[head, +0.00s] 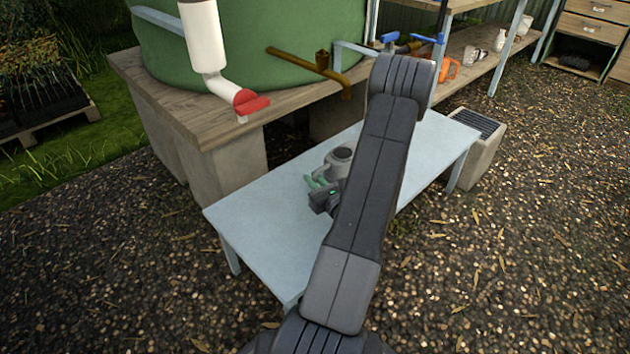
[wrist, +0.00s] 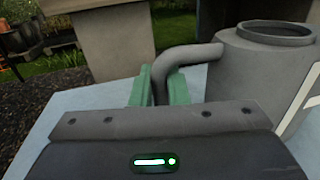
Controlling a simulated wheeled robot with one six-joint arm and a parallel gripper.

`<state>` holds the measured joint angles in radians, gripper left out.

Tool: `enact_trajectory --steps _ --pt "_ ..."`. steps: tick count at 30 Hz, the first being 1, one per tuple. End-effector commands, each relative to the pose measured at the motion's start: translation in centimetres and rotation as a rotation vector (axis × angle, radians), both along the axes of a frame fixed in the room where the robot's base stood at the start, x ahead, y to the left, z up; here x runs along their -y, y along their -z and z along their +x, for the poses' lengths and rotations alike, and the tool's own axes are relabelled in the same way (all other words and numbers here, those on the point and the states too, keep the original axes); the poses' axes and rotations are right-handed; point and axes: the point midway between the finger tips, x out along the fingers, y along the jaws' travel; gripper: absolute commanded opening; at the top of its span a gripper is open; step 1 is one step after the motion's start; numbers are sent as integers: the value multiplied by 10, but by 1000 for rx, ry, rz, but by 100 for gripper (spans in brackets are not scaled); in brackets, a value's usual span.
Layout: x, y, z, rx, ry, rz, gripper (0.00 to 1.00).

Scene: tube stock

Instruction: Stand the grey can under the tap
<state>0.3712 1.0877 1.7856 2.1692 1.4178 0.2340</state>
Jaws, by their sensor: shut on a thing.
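The grey can (head: 340,158) is upright at the pale blue table (head: 265,225), left of my forearm. I cannot tell whether its base touches the tabletop. In the wrist view the can (wrist: 262,75) is at the right, with its round top opening showing and a white mark at its right edge. My gripper (head: 318,181) has green fingers. In the wrist view my gripper (wrist: 160,88) is shut on the can's curved grey side pipe or handle. A brown tap (head: 322,66) sticks out from the green tank, its end bent down, beyond and above the can.
The green tank (head: 270,30) stands on a wooden platform (head: 190,110) on concrete blocks. A blue-handled fitting (head: 388,38) shows behind my arm. The table's left part is clear. A grated block (head: 478,135) stands at right.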

Motion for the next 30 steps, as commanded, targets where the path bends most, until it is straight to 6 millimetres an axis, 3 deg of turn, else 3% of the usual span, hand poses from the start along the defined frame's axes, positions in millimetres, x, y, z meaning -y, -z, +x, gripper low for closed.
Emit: enact_trajectory --steps 29,30 --pt "0 5 0 1 0 -1 0" --pt "0 5 0 1 0 -1 20"
